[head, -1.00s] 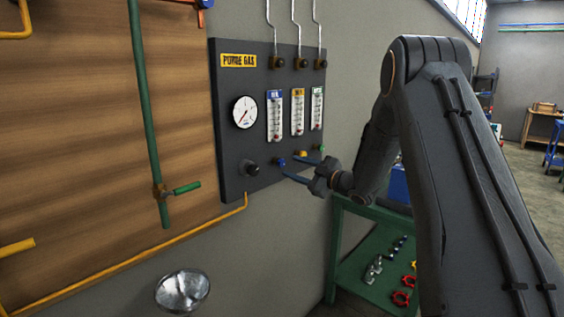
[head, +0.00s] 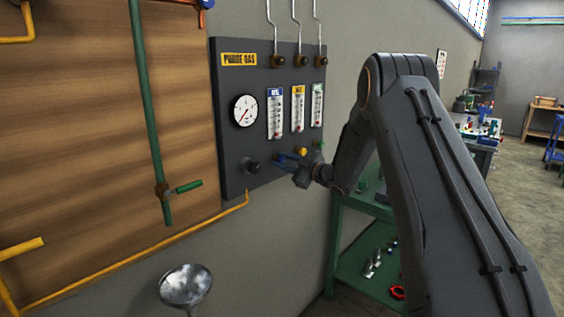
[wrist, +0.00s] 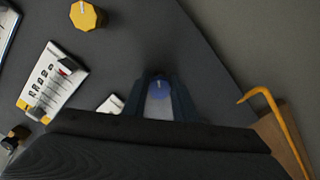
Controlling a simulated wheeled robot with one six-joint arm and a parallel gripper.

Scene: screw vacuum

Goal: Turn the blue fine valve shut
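The blue fine valve (wrist: 159,85) is a small round knob with a pale mark, low on the dark purge gas panel (head: 232,170). In the wrist view it sits between the two fingertips of my gripper (wrist: 160,92), with no clear gap on either side. In the head view my gripper (head: 282,160) is at the panel's lower part, its fingers close together and hiding the blue valve.
A yellow knob (head: 301,151) is just up and right of my gripper, also in the wrist view (wrist: 84,15). A black knob (head: 251,167) is to its left. Flow meters (head: 275,113) and a gauge (head: 244,111) are above. A green shelf (head: 345,285) stands below right.

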